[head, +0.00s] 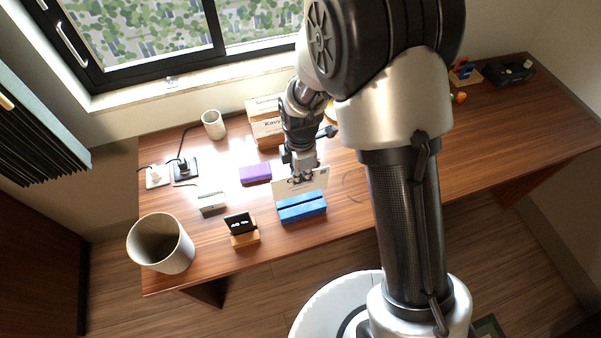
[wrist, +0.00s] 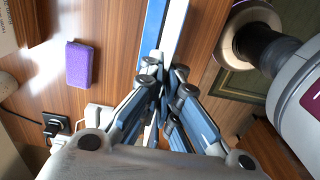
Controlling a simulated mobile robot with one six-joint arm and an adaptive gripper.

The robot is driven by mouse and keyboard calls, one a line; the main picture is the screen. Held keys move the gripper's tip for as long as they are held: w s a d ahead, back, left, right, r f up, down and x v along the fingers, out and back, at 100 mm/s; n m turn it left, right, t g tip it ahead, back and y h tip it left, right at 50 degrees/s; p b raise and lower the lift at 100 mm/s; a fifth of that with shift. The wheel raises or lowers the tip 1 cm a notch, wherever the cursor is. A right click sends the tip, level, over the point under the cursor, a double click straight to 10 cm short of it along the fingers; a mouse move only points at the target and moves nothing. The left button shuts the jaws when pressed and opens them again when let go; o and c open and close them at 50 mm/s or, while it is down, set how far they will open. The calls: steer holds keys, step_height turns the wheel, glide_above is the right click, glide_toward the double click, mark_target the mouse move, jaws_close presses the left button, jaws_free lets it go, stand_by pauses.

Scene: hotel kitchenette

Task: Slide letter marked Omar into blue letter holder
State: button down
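The letter (head: 313,183) is a pale, flat sheet held upright in my gripper (head: 302,179); no name is readable on it. The blue letter holder (head: 302,213) lies on the desk just below the letter's lower edge. I cannot tell whether that edge is inside the slot or behind the holder. In the wrist view, the fingers of my gripper (wrist: 163,85) are close together, around the letter's pale edge (wrist: 172,35). Blue of the holder (wrist: 152,35) shows along that edge. The fingers hide the lower part.
A purple block (head: 256,173) lies left of the letter, with a small white box (head: 212,201) nearby. A black display on a wooden stand (head: 241,225) and a large pale bin (head: 160,245) stand at front left. A cardboard box (head: 264,130) and white cup (head: 213,124) are behind.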

mark_target(301, 192)
steer(key=shift+f+b, duration=3.2)
steer(key=shift+f, duration=1.35)
steer(key=c, duration=2.3)
jaws_free()
steer(key=o, duration=0.6)
step_height(301, 192, up, 12)
steer(key=shift+r, duration=0.1)
